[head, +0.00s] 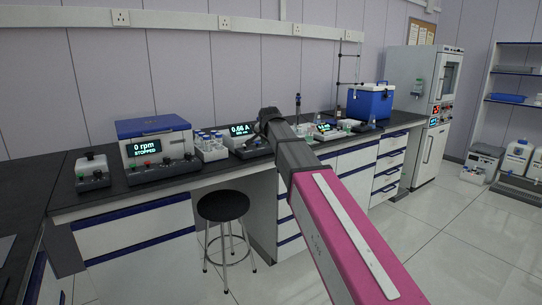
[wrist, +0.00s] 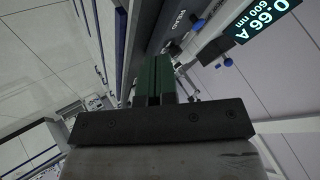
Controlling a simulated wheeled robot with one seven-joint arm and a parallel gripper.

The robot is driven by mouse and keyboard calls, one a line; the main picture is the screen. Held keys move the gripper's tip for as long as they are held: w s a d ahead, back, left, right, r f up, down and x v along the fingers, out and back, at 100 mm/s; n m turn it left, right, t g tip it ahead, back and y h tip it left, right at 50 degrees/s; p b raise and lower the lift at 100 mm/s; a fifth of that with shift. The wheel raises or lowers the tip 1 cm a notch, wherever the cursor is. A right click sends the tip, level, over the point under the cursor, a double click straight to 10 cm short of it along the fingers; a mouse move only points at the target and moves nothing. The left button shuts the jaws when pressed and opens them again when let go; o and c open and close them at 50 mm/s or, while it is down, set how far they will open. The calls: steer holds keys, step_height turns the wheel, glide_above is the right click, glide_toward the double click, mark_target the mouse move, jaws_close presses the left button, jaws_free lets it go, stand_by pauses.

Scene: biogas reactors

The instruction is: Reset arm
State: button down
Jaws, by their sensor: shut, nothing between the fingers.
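My gripper (wrist: 154,82) shows in the wrist view with its two dark green fingers side by side, shut and empty. In the head view my pink arm reaches from the lower right toward the bench, and its dark end is in front of the bench; the fingers cannot be made out there. A spectrophotometer with a lit display reading 0.66 A (head: 244,136) stands on the bench just left of the arm's end. Its display (wrist: 262,24) also shows at the upper right of the wrist view, close to the fingers. I cannot tell whether they touch anything.
The black bench (head: 125,193) carries a box reading 0 rpm STOPPED (head: 156,147), a bottle rack (head: 211,150), a stirrer-like device (head: 328,130) and a blue cooler (head: 371,103). A round black stool (head: 223,206) stands before the bench.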

steer(key=s+d+f+n+g, duration=0.2)
steer(key=s+d+f, duration=0.45)
steer(key=f, duration=0.45)
steer(key=s+d+f+n+g+h, duration=0.1)
steer(key=s+d+f+g, duration=0.1)
steer(key=s+d+f, duration=0.6)
steer(key=s+d+f+n+g, duration=0.2)
steer(key=s+f, duration=0.4)
steer(key=f, duration=0.7)
steer(key=s+d+f+n+g, duration=0.1)
steer(key=s+d+f, duration=0.1)
steer(key=s+f, duration=0.2)
steer(key=s+d+f+g, duration=0.1)
steer(key=s+d+f, duration=0.2)
steer(key=s, duration=0.5)
steer(key=shift+s+f+n, duration=0.25)
steer(key=shift+f+n, duration=0.15)
steer(key=shift+f, duration=0.1)
